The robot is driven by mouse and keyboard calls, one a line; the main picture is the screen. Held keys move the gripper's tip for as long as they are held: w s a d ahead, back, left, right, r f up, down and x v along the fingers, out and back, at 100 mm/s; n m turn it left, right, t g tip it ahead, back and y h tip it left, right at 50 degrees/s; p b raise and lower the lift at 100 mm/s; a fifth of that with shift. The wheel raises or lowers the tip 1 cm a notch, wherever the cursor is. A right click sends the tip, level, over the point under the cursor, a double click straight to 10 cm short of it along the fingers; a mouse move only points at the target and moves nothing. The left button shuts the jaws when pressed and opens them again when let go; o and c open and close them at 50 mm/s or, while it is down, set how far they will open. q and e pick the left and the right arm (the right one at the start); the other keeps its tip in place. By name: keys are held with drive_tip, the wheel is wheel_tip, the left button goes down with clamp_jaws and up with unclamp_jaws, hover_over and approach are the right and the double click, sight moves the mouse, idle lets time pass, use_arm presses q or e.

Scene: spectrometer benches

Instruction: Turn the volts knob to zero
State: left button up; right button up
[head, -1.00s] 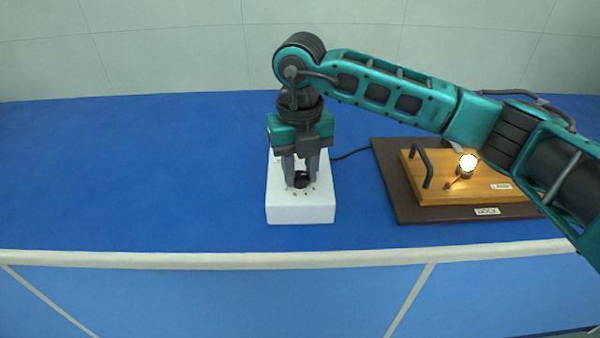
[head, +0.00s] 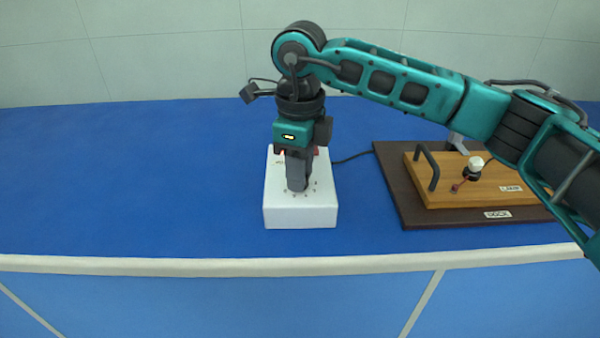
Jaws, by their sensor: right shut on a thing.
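A white box (head: 300,216) with small dial marks on its top stands on the blue bench. My right gripper (head: 297,186) points straight down over the box, its fingers shut on the volts knob at the middle of the dial. The fingers hide the knob, so its pointer and setting cannot be read. The lamp (head: 477,164) on the wooden board to the right is unlit. My left gripper is not in view.
The wooden lamp board (head: 480,198) with a dark handle (head: 427,166) sits on a dark dock base (head: 413,217). A black cable (head: 350,157) runs from behind the box toward it. The blue bench left of the box is clear.

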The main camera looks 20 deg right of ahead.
drive_tip(key=shift+n, duration=0.9)
drive_tip(key=shift+n+b, duration=0.55)
drive_tip(key=shift+n, duration=1.55)
drive_tip(key=shift+r, duration=0.1)
drive_tip(key=o, duration=1.1)
drive_tip(key=shift+c, duration=0.2)
wheel_tip(320, 180, up, 13)
drive_tip(key=p, duration=0.1)
